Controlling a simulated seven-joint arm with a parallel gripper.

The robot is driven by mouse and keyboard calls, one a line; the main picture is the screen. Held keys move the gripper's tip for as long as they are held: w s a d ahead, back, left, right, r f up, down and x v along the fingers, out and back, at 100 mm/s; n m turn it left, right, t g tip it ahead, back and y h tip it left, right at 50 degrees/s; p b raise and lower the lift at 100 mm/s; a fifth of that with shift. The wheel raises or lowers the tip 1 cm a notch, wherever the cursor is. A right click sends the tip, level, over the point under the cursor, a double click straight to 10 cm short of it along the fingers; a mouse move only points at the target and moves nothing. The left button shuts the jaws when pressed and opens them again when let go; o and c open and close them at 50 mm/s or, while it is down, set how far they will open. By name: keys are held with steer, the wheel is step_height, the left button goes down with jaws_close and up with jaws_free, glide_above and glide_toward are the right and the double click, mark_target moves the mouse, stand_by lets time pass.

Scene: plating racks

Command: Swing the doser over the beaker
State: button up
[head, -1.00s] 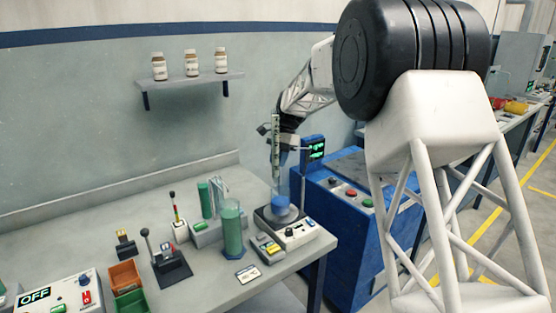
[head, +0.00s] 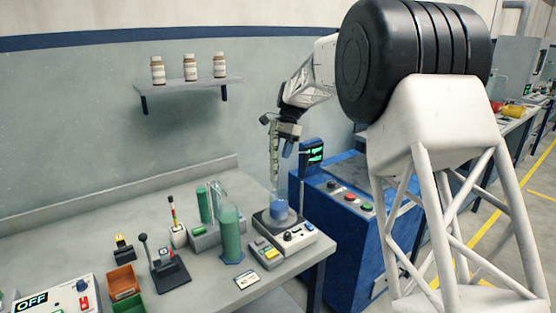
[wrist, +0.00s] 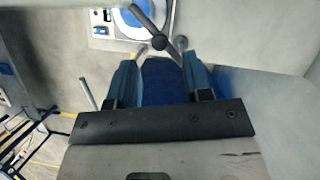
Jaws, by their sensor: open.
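The beaker (head: 279,209) with blue liquid stands on a white stirrer plate near the bench's right end. In the wrist view its blue round shape (wrist: 133,13) is cut by the top edge. A tall clear marked tube (head: 274,158), seemingly the doser, stands above the beaker in the head view; depth makes it unclear whether it is directly over it. My gripper (head: 287,149) is beside the tube, above the plate. In the wrist view my gripper (wrist: 160,60) is open, with a dark rod and ball end (wrist: 180,43) just beyond its fingertips. Contact cannot be told.
A green cylinder (head: 231,234) and a small yellow-green button box (head: 265,250) stand left of the stirrer plate (head: 294,238). A blue cabinet (head: 345,245) with buttons stands to the right. A wall shelf (head: 190,88) holds bottles.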

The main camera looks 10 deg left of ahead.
steer(key=shift+v, duration=1.45)
